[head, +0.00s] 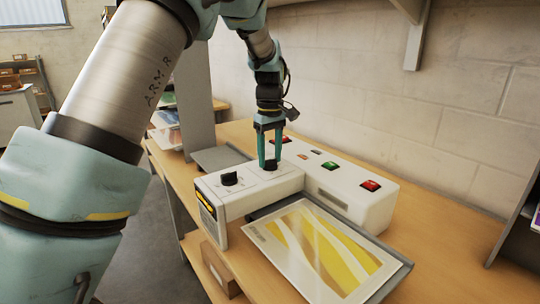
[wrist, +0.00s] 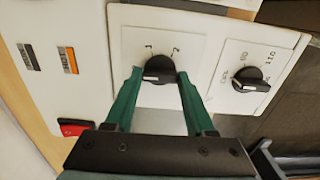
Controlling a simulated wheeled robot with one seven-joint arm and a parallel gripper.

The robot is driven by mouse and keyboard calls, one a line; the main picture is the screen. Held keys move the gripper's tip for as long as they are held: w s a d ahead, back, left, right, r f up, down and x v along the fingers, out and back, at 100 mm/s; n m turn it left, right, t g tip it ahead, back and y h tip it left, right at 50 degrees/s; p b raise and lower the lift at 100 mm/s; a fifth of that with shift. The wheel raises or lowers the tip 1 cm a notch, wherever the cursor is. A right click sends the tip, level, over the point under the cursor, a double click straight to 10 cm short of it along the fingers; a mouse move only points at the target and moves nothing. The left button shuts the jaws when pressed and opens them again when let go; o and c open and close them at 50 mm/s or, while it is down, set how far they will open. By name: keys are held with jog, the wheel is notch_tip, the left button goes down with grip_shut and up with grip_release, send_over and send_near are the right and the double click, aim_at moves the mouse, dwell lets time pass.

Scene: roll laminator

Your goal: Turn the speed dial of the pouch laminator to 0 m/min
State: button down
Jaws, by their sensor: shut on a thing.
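The white pouch laminator (head: 335,188) stands on the wooden table. Its speed dial (wrist: 158,68) is a black knob on a white plate, with small numerals above it. A pale pointer mark shows at its lower left edge in the wrist view. My gripper (head: 269,160) points down from above, its green fingers on either side of this knob and shut on it. The fingers partly cover the plate, so some of the scale is hidden. A second black dial (wrist: 250,79), with 80 and 110 among its marks, sits to the right in the wrist view and apart from my gripper.
Red (head: 370,185) and green (head: 328,164) buttons sit on the laminator's top. A tray (head: 398,280) with a yellow-patterned sheet (head: 322,245) lies in front. A grey upright panel (head: 197,95) stands behind at left. The table's right part is clear.

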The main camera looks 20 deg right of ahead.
jog(key=shift+c, duration=1.2)
grip_release()
notch_tip(320, 180, up, 11)
jog(key=b, duration=0.3)
jog(key=shift+f, duration=0.15)
